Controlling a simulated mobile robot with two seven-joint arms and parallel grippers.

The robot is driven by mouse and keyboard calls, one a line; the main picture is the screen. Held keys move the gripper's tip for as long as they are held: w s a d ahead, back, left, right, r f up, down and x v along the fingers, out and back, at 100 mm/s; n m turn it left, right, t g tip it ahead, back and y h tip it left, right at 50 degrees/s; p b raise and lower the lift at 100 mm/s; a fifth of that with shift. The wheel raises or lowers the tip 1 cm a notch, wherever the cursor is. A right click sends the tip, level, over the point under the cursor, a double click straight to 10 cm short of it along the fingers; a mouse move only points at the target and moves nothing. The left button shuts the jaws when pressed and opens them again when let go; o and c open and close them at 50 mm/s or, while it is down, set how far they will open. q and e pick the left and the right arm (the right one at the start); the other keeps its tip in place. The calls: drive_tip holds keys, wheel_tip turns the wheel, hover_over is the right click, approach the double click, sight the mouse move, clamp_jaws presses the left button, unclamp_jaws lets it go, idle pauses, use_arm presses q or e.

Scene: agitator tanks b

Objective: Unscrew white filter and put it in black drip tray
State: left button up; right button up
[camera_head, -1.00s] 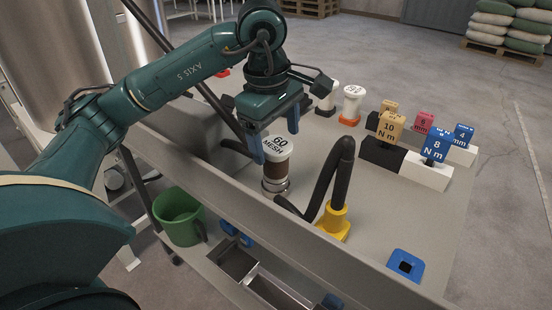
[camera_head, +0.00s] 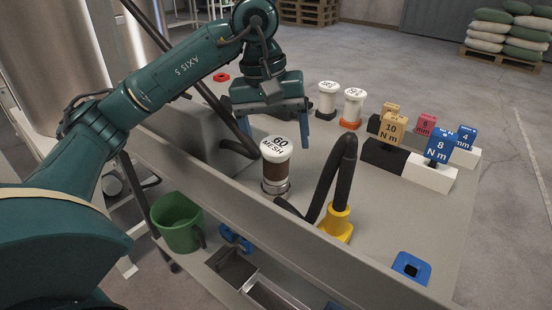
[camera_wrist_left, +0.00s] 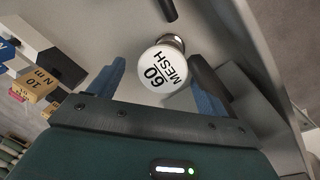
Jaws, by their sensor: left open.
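The white filter (camera_head: 275,150) has a white cap marked 60 MESH and a brown body, and stands upright on a metal base on the grey worktop. Its cap also shows in the left wrist view (camera_wrist_left: 164,69), between the fingers but beyond their tips. My left gripper (camera_head: 274,132) is open and empty, above and behind the cap in the head view. Its blue fingers also show in the left wrist view (camera_wrist_left: 158,88). I cannot clearly identify the black drip tray; a dark shape (camera_head: 226,103) is partly hidden behind a pole. My right gripper is not in view.
A black hose on a yellow base (camera_head: 336,222) stands right of the filter. Two other white-capped filters (camera_head: 328,92) (camera_head: 354,98) stand behind. A blue square socket (camera_head: 411,268) lies near the front edge.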

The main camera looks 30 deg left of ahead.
use_arm(q)
drive_tip(key=m, duration=0.5)
drive_tip(key=shift+f+m+g+b, duration=0.1)
drive_tip(key=shift+m+g+b, duration=0.2)
drive_tip(key=shift+g+b, duration=0.1)
drive_tip(key=m+p, duration=0.1)
drive_tip(key=m, duration=0.2)
drive_tip(key=shift+r, duration=0.2)
drive_tip(key=shift+f+m+g, duration=0.1)
drive_tip(key=shift+m+g, duration=0.3)
drive_tip(key=shift+m, duration=0.7)
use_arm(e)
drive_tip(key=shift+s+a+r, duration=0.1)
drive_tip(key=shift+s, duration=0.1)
use_arm(q)
drive_tip(key=shift+f+b, duration=0.95)
drive_tip(key=shift+f, duration=0.35)
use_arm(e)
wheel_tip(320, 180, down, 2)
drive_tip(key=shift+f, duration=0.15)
